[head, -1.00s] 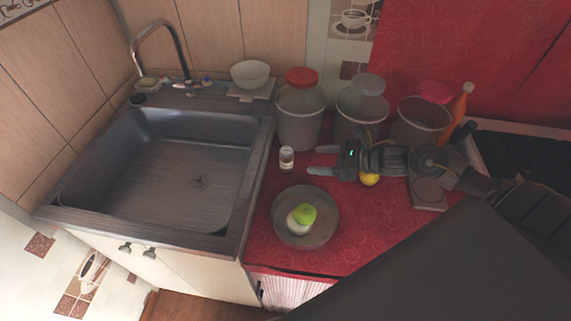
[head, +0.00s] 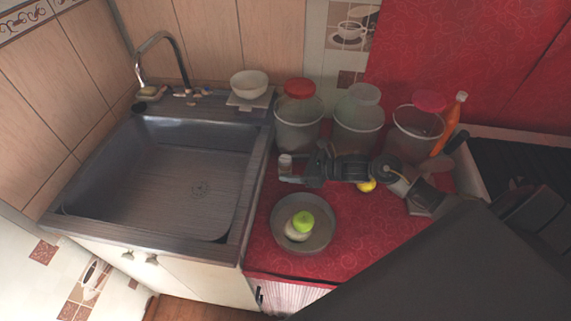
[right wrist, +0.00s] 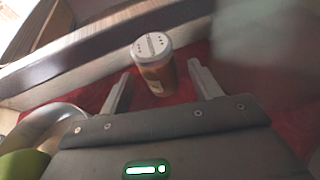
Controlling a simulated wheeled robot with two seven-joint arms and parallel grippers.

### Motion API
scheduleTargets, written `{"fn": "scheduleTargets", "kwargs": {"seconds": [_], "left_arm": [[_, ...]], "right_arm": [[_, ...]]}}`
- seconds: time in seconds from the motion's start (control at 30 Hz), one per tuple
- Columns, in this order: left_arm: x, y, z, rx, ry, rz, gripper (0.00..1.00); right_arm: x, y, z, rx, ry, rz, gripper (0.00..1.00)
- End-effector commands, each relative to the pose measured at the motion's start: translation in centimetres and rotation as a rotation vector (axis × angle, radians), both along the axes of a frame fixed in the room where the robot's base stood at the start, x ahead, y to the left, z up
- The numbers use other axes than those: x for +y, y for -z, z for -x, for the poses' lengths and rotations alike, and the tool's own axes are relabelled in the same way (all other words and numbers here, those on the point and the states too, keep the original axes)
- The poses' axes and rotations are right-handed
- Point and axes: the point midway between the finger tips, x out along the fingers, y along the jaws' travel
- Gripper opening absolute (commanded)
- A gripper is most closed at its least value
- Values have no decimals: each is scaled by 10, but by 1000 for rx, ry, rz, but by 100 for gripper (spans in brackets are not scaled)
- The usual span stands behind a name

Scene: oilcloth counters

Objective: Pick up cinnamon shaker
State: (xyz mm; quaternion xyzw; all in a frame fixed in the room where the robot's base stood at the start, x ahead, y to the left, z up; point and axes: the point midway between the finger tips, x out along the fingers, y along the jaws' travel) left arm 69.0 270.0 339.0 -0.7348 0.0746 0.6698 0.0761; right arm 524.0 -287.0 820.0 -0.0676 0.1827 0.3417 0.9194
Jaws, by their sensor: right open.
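The cinnamon shaker (head: 285,162) is a small jar with a pale lid, upright on the red counter just right of the sink. In the right wrist view the cinnamon shaker (right wrist: 155,65) shows a white lid with holes and a brown body. My right gripper (head: 291,170) is open, its fingers pointing left around the shaker's place in the head view. In the right wrist view the two fingertips of the right gripper (right wrist: 161,80) are apart, with the shaker between and slightly beyond them; contact is not visible. My left gripper is not in view.
A grey bowl (head: 277,236) with a green-topped item (head: 303,221) stands in front of the gripper. Several clear canisters (head: 298,124) line the back. A lemon (head: 366,186) lies under my right arm. The sink (head: 160,180) is to the left, its raised edge beside the shaker.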

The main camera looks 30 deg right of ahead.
Motion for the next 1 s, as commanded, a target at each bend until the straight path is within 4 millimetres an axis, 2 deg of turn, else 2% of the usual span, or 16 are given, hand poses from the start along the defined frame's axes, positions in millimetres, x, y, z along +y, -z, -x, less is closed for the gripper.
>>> {"fn": "scheduleTargets", "kwargs": {"seconds": [0.03,0.2,0.47,0.8,0.83,1.0], "left_arm": [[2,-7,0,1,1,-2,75],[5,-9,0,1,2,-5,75],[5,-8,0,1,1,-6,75],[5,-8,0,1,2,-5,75],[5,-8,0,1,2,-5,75],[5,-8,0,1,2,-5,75]], "right_arm": [[6,-2,-6,1,2,-5,63],[15,7,-17,0,1,-1,63],[16,9,-18,0,1,0,62],[15,9,-17,0,1,0,17],[15,9,-17,0,1,0,14],[15,9,-18,0,1,0,14]]}}
